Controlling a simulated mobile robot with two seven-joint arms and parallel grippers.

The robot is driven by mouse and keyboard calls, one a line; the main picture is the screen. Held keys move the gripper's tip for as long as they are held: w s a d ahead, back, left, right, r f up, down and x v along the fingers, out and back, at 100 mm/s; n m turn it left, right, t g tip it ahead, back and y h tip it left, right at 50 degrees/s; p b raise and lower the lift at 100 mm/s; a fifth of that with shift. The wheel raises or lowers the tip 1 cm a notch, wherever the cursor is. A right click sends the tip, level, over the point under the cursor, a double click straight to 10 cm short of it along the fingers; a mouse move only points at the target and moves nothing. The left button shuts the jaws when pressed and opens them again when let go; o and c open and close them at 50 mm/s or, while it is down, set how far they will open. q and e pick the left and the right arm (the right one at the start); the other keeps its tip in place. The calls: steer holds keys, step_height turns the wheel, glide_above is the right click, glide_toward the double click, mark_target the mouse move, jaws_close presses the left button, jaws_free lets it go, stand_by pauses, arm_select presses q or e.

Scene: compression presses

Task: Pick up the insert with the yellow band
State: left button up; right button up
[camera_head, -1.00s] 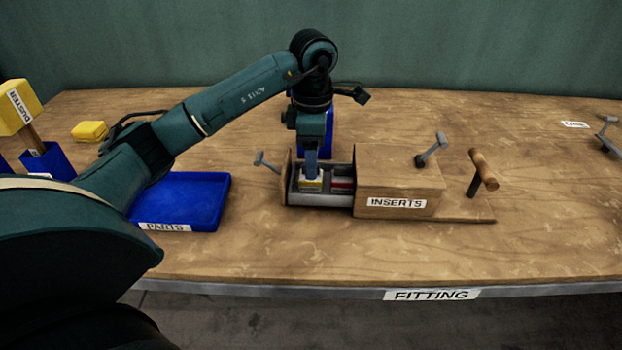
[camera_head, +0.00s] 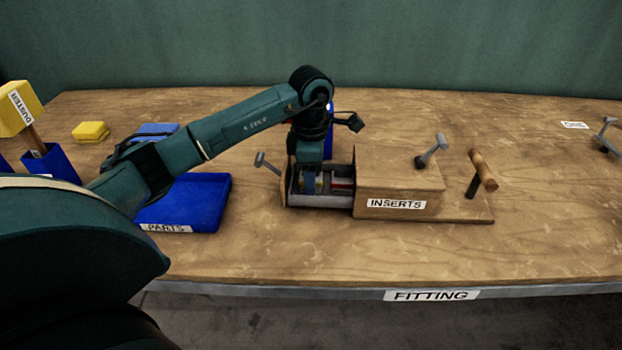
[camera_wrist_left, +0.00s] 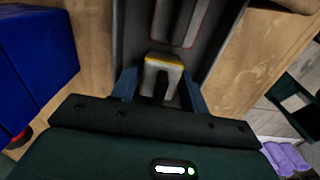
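The insert with the yellow band (camera_wrist_left: 164,68) is a pale, fork-shaped piece in the open drawer (camera_head: 325,200) of the wooden box marked INSERTS (camera_head: 397,170). In the head view my gripper mostly hides it. My left gripper (camera_head: 311,187) points down into the drawer. In the left wrist view its blue fingers (camera_wrist_left: 160,92) are apart, one on either side of the insert's near end. A gap shows at the left finger; contact at the right finger cannot be told. A red-edged insert (camera_head: 342,184) lies farther along the drawer. My right gripper is out of view.
A blue PARTS tray (camera_head: 205,205) stands left of the drawer. The drawer handle (camera_head: 266,163) sticks up at its left end. A wooden-handled lever (camera_head: 483,172) stands right of the box. The table's front and right are largely clear.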

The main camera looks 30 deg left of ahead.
arm_select(q)
steer(key=c, duration=0.7)
steer(key=shift+c, duration=0.2)
steer(key=shift+r, duration=0.15)
